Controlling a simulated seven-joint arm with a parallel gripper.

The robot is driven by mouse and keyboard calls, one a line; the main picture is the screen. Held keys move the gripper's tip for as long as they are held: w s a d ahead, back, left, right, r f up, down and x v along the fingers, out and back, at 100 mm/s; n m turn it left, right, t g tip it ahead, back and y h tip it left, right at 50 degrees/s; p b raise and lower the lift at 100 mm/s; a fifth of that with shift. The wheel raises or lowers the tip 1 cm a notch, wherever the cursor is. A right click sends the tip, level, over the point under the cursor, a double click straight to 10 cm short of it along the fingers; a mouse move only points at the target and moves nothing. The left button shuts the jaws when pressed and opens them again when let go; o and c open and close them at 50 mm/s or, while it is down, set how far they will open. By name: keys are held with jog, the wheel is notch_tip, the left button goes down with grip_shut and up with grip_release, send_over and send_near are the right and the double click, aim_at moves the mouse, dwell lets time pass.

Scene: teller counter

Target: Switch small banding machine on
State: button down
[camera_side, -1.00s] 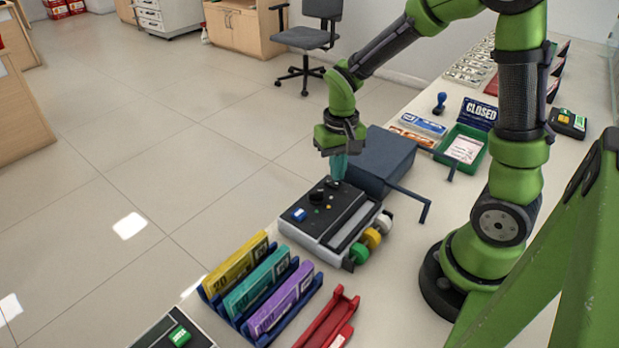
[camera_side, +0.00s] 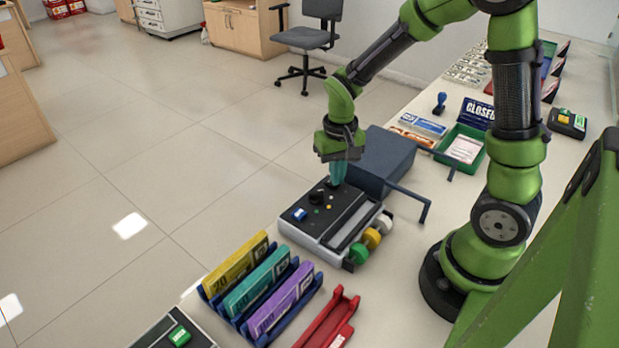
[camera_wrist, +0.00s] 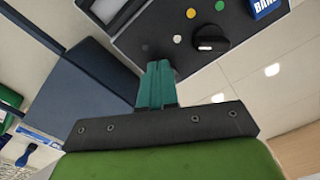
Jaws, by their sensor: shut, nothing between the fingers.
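The small banding machine (camera_side: 333,222) stands on the counter, with a dark top panel, a blue label, a black knob and small coloured buttons. The knob (camera_wrist: 208,44) shows in the wrist view with a white mark on it, beside green, yellow and white buttons. My gripper (camera_side: 338,176) is shut and empty, pointing down at the far end of the machine's panel. In the wrist view its teal fingers (camera_wrist: 157,82) reach the panel's edge area and hide part of it. I cannot tell whether the fingertips touch the panel.
A dark blue-grey box (camera_side: 378,160) with bar handles stands right behind the machine. A rack of coloured banknote bundles (camera_side: 262,290) and a red tray (camera_side: 330,320) lie in front. A green tray (camera_side: 462,148) is at the back right. The floor lies beyond the counter's left edge.

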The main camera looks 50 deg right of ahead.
jog(key=shift+f, duration=0.2)
jog(key=shift+r, duration=3.55)
jog(key=shift+s+a+f, duration=0.15)
jog(key=shift+a+f, duration=0.05)
jog(key=s+a+r+n+t+y, duration=0.2)
jog(key=s+a+r+t, duration=0.4)
jog(key=r, duration=0.5)
jog(key=shift+s+a+r+t, duration=0.2)
jog(key=shift+s+r+t, duration=0.3)
jog(key=shift+s, duration=0.7)
